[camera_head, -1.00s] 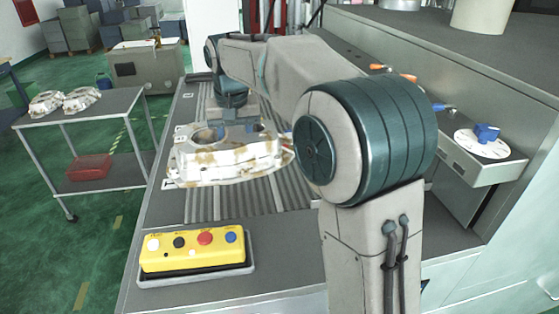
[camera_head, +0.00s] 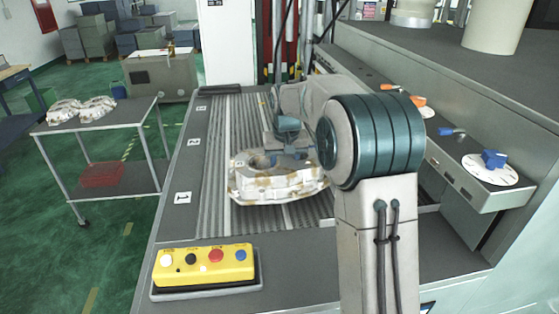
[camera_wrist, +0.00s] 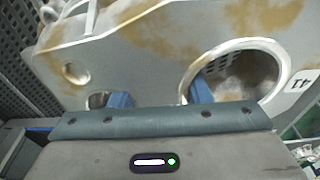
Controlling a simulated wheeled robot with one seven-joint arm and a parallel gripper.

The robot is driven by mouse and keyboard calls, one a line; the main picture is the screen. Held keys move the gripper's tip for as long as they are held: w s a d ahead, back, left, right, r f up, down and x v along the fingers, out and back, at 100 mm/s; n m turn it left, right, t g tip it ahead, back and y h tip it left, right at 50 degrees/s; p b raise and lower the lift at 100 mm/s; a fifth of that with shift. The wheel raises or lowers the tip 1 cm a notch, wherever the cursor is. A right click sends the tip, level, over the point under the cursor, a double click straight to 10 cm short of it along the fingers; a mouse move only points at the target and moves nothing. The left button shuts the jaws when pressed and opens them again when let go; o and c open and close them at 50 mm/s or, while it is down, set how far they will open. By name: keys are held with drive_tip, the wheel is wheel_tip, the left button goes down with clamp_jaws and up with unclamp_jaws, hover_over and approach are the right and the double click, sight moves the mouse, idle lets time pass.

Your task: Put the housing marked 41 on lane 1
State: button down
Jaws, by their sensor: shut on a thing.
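The housing marked 41 (camera_head: 272,187) is a whitish casting with brown stains, over the near end of the ribbed bed, right of the label 1 (camera_head: 183,197). My gripper (camera_head: 290,160) is shut on it from above. I cannot tell whether its underside touches the bed. In the wrist view, the blue fingers of my gripper (camera_wrist: 160,97) reach into openings of the housing (camera_wrist: 140,62), and its tag reads 41 upside down. Lane 1 (camera_head: 213,207) is the ribbed strip beside that label, partly covered by the housing. My arm hides the bed's right side.
Labels 2 (camera_head: 194,142) and 3 (camera_head: 201,107) mark lanes farther back, which look clear. A yellow button box (camera_head: 204,265) stands in front of the bed. A cart (camera_head: 115,117) at left carries two similar castings (camera_head: 82,109). A ledge with handles (camera_head: 465,172) runs along the right.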

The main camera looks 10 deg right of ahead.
drive_tip(key=shift+f+p, duration=0.35)
drive_tip(key=shift+f, duration=1.25)
drive_tip(key=shift+f, duration=0.1)
drive_tip(key=c, duration=0.8)
unclamp_jaws()
drive_tip(key=shift+f, duration=0.15)
drive_tip(key=shift+o, duration=0.2)
